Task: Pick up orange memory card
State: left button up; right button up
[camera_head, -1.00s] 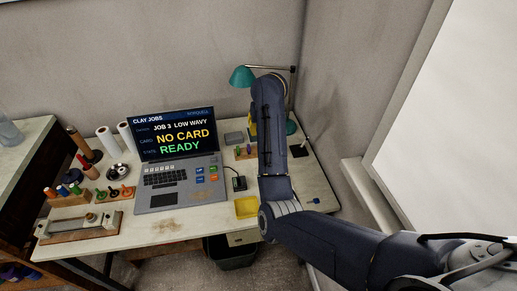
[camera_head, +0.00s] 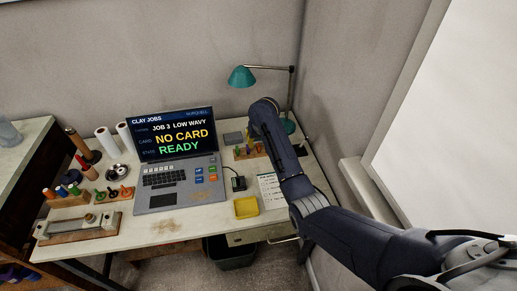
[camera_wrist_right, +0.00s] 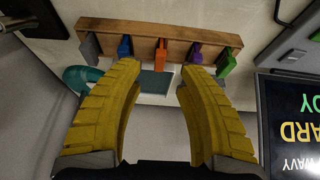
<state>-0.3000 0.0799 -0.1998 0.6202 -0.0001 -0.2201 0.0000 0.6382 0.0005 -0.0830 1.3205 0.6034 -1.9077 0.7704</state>
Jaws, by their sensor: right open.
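The orange memory card (camera_wrist_right: 160,52) stands in a slot at the middle of a wooden rack (camera_wrist_right: 128,27) in the right wrist view. Its neighbours in the rack are grey, blue, purple and green cards. My right gripper (camera_wrist_right: 158,75) is open and empty, with its two yellow fingers spread to either side of the orange card's line. The fingertips appear close to the rack; I cannot tell the exact gap. In the head view the rack (camera_head: 241,156) shows small beside my right arm, which hides most of the gripper. My left gripper is not in view.
A laptop (camera_head: 178,175) reading "NO CARD" and "READY" stands left of the rack. A small black device (camera_head: 239,184), a yellow tray (camera_head: 246,208) and a printed sheet (camera_head: 270,190) lie in front. A teal lamp (camera_head: 242,77) stands behind my arm.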

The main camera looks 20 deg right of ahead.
aim_at(258, 144)
jog(key=shift+x, duration=2.05)
jog(key=shift+s, duration=0.1)
jog(key=shift+c, duration=0.4)
grip_shut()
